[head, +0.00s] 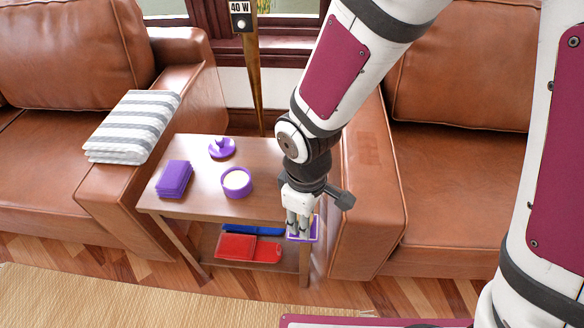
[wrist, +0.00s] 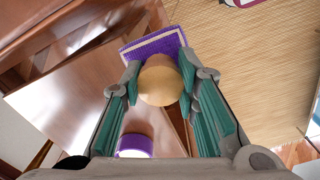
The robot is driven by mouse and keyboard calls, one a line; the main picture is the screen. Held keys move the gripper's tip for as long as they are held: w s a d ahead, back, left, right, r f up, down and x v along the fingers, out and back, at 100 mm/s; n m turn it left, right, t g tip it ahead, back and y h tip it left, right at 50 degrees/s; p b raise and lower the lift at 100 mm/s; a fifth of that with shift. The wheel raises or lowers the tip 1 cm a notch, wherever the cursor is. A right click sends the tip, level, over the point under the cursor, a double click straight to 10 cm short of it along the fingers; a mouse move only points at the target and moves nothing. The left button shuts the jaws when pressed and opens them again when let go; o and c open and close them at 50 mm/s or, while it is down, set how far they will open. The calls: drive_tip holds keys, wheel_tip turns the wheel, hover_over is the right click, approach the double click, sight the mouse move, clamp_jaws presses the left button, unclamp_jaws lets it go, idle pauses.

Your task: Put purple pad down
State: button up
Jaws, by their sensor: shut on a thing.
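The purple pad (head: 317,232) is a flat square with a pale border line. In the wrist view the purple pad (wrist: 140,49) lies beyond a round wooden knob (wrist: 159,80), which seems to be its handle. My gripper (head: 300,226) is shut on this knob; in the wrist view its fingers (wrist: 160,76) flank the knob on both sides. The pad appears at the front right corner of the small wooden table (head: 205,207). I cannot tell its exact height. The knob hides part of the pad.
On the tabletop are a purple stack (head: 174,179), an open purple tin (head: 237,183) and a purple lid (head: 222,148). A red item (head: 247,247) and a blue item (head: 252,230) lie on the lower shelf. Brown leather armrests (head: 372,185) flank the table. The tabletop's front middle is clear.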

drive_tip(key=w+a, duration=0.1)
drive_tip(key=w, duration=0.3)
drive_tip(key=w+a+f+b, duration=0.1)
drive_tip(key=w, duration=0.3)
drive_tip(key=w+a+b, duration=0.1)
drive_tip(key=w+a, duration=0.1)
drive_tip(key=w, duration=0.2)
drive_tip(key=shift+a+f, duration=0.1)
drive_tip(key=shift+f, duration=0.05)
drive_tip(key=shift+f+b, duration=0.9)
drive_tip(key=shift+f, duration=0.85)
drive_tip(key=shift+f, duration=0.2)
drive_tip(key=o, duration=1.1)
drive_tip(key=shift+r, duration=0.1)
